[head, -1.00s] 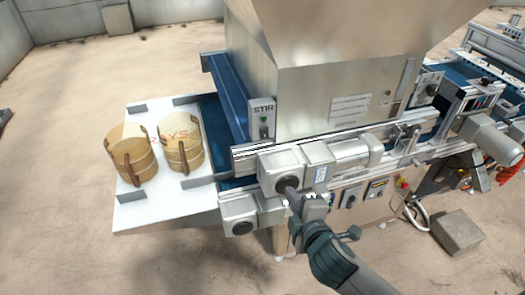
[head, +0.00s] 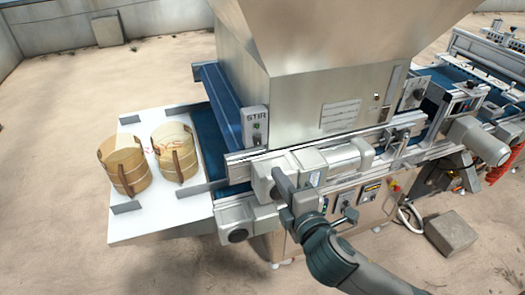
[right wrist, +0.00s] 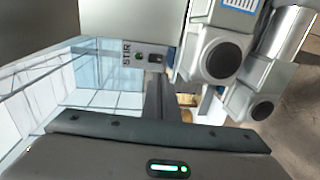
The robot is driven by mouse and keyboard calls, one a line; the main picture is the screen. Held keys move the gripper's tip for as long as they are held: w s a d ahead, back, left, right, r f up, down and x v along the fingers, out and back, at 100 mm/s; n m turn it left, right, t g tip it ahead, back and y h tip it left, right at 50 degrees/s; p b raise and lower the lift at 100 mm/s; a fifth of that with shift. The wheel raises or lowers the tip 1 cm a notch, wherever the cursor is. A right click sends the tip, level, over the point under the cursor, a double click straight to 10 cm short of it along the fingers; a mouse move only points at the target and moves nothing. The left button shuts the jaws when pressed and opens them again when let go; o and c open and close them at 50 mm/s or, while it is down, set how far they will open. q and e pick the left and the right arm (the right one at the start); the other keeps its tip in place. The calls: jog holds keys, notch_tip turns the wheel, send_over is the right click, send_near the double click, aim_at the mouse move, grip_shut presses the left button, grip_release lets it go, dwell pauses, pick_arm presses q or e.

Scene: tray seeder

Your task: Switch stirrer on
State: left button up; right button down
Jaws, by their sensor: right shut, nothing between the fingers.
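The stirrer switch box (head: 256,128) is a small pale box labelled STIR on the front left corner of the machine's metal housing. It carries a small green spot with a dark switch part below it, too small to tell its position. The STIR box also shows in the right wrist view (right wrist: 146,54), just beyond my fingers. My right gripper (head: 279,176) is shut and empty, in front of the grey motor housing, below and to the right of the box in the head view. The shut fingers show in the right wrist view (right wrist: 157,84). My left gripper is out of view.
A white platform (head: 128,225) with two wooden tubs (head: 124,165) is at the left. Grey motor and gearbox housings (head: 332,158) jut from the rail below the switch. A large metal hopper (head: 345,35) rises above. A concrete block (head: 450,233) lies on the floor at right.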

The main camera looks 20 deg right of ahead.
jog(key=p, duration=0.4)
send_near(259, 144)
jog(key=w, duration=0.5)
jog(key=shift+w+a+f, duration=0.15)
jog(key=shift+a+f, duration=0.05)
jog(key=shift+w+f, duration=0.2)
jog(key=shift+w, duration=0.3)
jog(key=shift+w+a+f+b, duration=0.15)
jog(key=shift+f+b, duration=0.2)
jog(key=shift+b, duration=0.5)
jog(key=shift+r+p, duration=0.3)
jog(key=shift+p, duration=0.05)
